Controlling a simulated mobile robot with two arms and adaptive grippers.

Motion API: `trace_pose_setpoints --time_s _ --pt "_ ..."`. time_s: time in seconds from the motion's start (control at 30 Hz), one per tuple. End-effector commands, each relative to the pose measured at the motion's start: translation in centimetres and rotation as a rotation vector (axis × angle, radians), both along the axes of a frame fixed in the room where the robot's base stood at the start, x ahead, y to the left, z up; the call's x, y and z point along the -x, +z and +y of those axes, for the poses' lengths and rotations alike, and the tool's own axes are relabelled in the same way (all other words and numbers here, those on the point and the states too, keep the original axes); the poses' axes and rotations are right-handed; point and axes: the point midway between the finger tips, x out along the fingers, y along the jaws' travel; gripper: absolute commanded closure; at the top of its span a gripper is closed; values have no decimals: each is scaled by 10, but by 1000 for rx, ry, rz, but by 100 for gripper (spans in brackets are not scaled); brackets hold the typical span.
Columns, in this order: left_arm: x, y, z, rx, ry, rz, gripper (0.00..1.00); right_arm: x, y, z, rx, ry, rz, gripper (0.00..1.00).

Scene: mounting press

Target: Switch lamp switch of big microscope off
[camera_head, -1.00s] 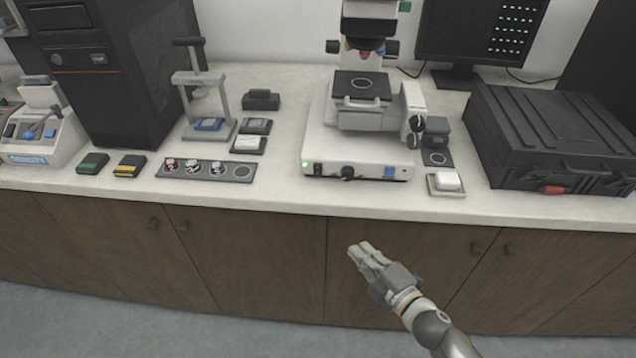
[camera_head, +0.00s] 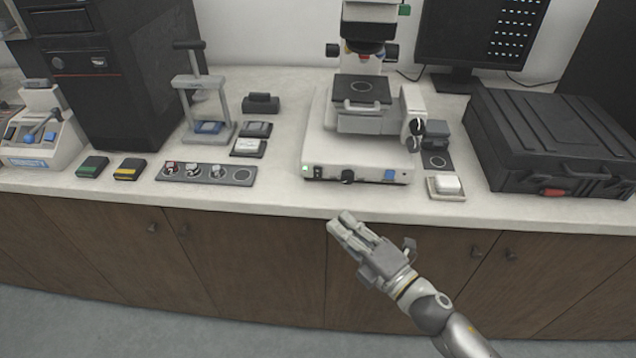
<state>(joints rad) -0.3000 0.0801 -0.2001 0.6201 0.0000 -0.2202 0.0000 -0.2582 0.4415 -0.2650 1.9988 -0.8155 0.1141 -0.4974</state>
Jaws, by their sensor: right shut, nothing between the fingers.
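The big microscope (camera_head: 360,150) stands on the bench in the middle, with a white base and a dark stage. Its front panel holds a small lit green lamp (camera_head: 305,168) at the left end, a small dark switch (camera_head: 318,172) beside it, a black knob (camera_head: 347,176) in the middle and a blue part (camera_head: 390,175) at the right. Which of these is the lamp switch is too small to tell. My right gripper (camera_head: 342,223) is shut and empty, in front of the bench edge, below the panel and apart from it. My left gripper is not in view.
A black case (camera_head: 545,140) stands right of the microscope, and a small white block on a tray (camera_head: 446,186) lies between them. A sample strip (camera_head: 205,172), a hand press (camera_head: 205,95) and a black tower (camera_head: 110,75) stand left. The bench front strip is clear.

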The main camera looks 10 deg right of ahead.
Motion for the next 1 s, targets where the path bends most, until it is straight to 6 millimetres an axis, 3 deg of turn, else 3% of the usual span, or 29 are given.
trace_pose_setpoints --time_s 0.47,0.6,0.8,1.0 --pt "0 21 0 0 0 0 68 -76 11 43 -2 1 -2 100" --pt "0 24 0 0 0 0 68 -97 12 36 2 -1 -1 100" --pt "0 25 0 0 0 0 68 -111 13 32 -1 0 0 100" --pt "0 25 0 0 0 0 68 -113 13 31 -1 0 0 100"
